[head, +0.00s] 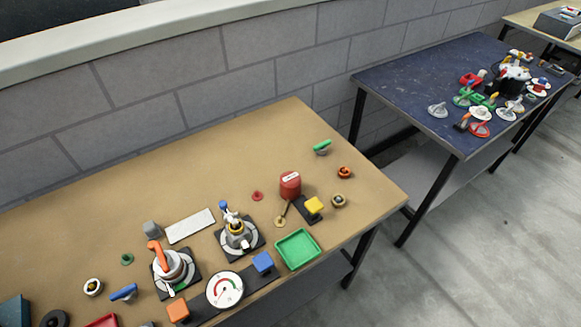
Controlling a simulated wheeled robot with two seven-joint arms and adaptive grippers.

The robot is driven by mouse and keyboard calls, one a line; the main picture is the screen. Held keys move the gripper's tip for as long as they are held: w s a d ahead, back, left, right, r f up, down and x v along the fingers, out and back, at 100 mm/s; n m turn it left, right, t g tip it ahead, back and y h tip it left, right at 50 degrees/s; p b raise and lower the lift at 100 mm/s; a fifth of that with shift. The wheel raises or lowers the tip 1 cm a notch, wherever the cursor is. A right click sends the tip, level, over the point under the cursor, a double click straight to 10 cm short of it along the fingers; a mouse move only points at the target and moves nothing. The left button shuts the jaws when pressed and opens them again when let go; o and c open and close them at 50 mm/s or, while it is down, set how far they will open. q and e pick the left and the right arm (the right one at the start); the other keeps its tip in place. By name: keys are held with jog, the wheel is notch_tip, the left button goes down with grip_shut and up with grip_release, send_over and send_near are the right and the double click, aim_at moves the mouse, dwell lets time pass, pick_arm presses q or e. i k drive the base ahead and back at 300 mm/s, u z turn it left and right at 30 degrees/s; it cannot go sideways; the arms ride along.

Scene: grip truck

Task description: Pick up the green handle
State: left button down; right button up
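A small green handle (322,146) lies near the back right corner of the tan table (200,150). It looks like a short bar on a pale, greyish base, but it is too small to make out in detail. It stands apart from the other objects, with bare tabletop around it. Neither of my grippers shows in the head view.
A green tray (297,249) lies at the front edge. Rotary switches and a gauge (225,290) stand left. A dark blue table (410,85) holds several colourful parts.

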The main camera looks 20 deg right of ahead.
aim_at(317, 148)
jog(key=z, duration=1.95)
jog(key=i, duration=1.25)
jog(key=u, duration=3.05)
